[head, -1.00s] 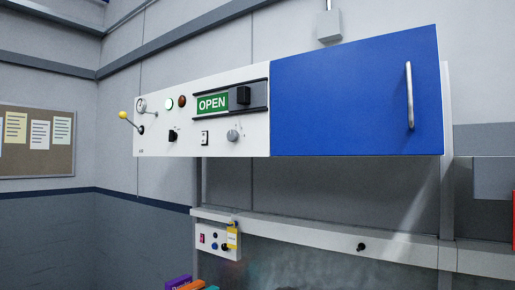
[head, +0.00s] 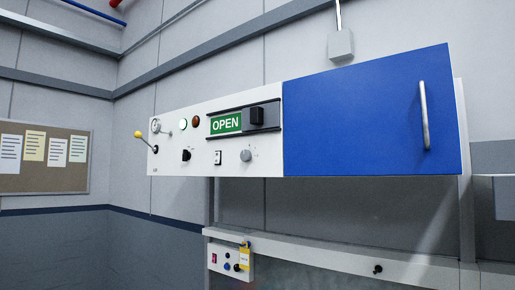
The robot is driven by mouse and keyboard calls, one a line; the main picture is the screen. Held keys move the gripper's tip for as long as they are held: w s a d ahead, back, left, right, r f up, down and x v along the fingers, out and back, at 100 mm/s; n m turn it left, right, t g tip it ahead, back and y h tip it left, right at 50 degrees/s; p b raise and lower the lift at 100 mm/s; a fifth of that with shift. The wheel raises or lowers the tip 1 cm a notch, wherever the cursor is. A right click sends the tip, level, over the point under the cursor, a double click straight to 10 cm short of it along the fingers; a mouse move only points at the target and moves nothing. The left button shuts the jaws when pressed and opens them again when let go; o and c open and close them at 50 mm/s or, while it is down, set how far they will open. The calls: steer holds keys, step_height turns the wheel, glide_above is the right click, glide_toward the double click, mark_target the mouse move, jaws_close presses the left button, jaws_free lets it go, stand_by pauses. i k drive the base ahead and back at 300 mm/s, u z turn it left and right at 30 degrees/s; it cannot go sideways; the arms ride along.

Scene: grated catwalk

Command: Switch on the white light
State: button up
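A white control panel (head: 171,162) hangs on the wall left of a blue door. It carries a pale, whitish-green round lamp (head: 183,124) and a dark red round lamp (head: 196,121). Below them are a black knob (head: 186,155), a small rocker-like switch (head: 217,157) and a grey round knob (head: 246,155). A lever with a yellow ball (head: 138,134) sticks out at the left, beside a small gauge (head: 155,126). Which control belongs to the white light cannot be told. My gripper is not in view.
A black slider (head: 257,116) sits beside a green OPEN sign (head: 226,124). The blue door (head: 365,115) has a vertical metal handle (head: 424,115). A smaller box (head: 218,248) with buttons and a yellow tag hangs below, near a ledge (head: 330,249). A notice board (head: 60,180) is at left.

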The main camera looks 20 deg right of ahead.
mark_target(217, 153)
steer(key=k, duration=1.2)
steer(key=u, duration=0.9)
steer(key=i, duration=1.55)
steer(key=z, duration=0.45)
